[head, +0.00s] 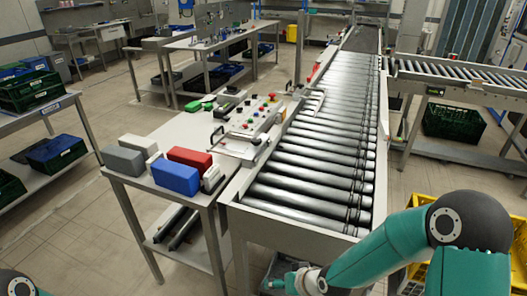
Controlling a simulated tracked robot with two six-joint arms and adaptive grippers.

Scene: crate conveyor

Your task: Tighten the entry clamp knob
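The roller conveyor (318,150) runs away from me through the middle of the head view. I cannot clearly pick out the entry clamp knob. A small dark knob-like part (256,141) sits by the conveyor's left rail, beside the control panel (250,118) with its coloured buttons, but it is too small to identify. My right arm comes in from the right, and its wrist end (299,281) is low, in front of the conveyor's near end. Its fingers are not clear, and no contact with the conveyor shows. My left gripper is out of view.
A side table (137,183) left of the conveyor holds red (189,160), blue (175,178) and grey (124,160) blocks. Yellow crates (424,199) stand at the right. A second conveyor (455,75) branches right.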

